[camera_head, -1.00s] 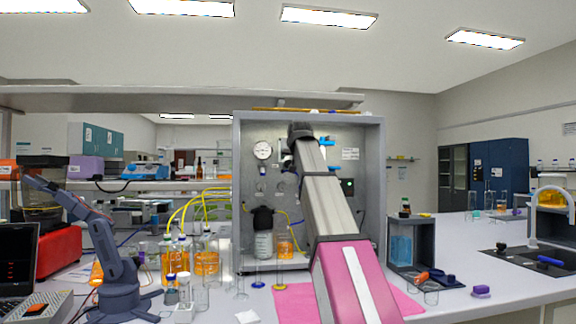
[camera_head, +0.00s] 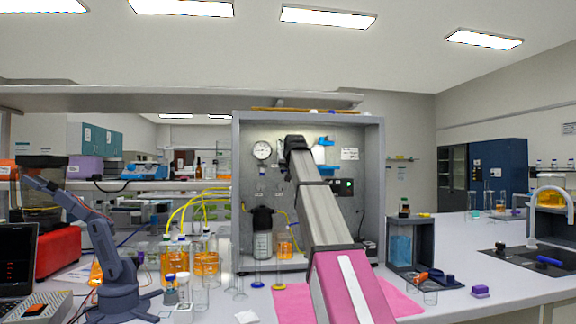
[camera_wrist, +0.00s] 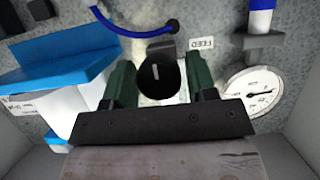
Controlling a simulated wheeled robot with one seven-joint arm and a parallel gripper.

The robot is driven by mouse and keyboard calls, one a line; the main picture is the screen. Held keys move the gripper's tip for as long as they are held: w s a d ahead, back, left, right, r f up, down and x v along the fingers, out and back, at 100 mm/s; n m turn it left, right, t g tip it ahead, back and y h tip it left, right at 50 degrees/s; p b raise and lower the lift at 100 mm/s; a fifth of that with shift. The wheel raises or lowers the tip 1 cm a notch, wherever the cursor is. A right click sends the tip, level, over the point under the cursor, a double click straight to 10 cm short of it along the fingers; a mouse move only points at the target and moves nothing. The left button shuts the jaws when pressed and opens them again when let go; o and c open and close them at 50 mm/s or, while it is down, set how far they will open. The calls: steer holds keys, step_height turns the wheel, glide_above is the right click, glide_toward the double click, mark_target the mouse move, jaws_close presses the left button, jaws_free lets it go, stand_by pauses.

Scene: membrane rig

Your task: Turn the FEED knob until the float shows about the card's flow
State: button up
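In the wrist view the black FEED knob (camera_wrist: 159,76) with a white pointer line sits between the two green fingers of my gripper (camera_wrist: 161,84). The FEED label (camera_wrist: 202,44) is beside it, upside down. The fingers flank the knob closely; whether both press on it I cannot tell. In the head view my arm covers the knob and part of the grey rig cabinet (camera_head: 378,190). A small white label (camera_head: 349,154) is on the back panel, its text unreadable. I cannot make out a float or its reading.
A round gauge (camera_wrist: 252,92) is near the right finger in the wrist view. A large blue bracket (camera_wrist: 70,78) with a white body is close on the left. A blue tube (camera_wrist: 135,32) passes beyond the knob. Bottles (camera_head: 262,240) stand inside the cabinet; a pink mat (camera_head: 292,300) lies before it.

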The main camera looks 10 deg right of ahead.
steer(key=c, duration=0.5)
steer(key=m+y, duration=0.3)
steer(key=m, duration=0.1)
steer(key=shift+d+f, duration=0.1)
steer(key=m+t+y, duration=0.1)
steer(key=m+y, duration=0.1)
steer(key=m, duration=0.2)
steer(key=shift+f+m, duration=0.1)
steer(key=shift+m, duration=0.3)
steer(key=m+t+y, duration=0.1)
steer(key=m, duration=0.1)
steer(key=m+t, duration=0.1)
steer(key=m, duration=0.2)
steer(key=shift+f+y, duration=0.1)
steer(key=shift+y, duration=0.3)
steer(key=m+t, duration=0.1)
steer(key=m, duration=0.2)
steer(key=m+t, duration=0.1)
steer(key=m, duration=0.3)
steer(key=shift+t, duration=0.4)
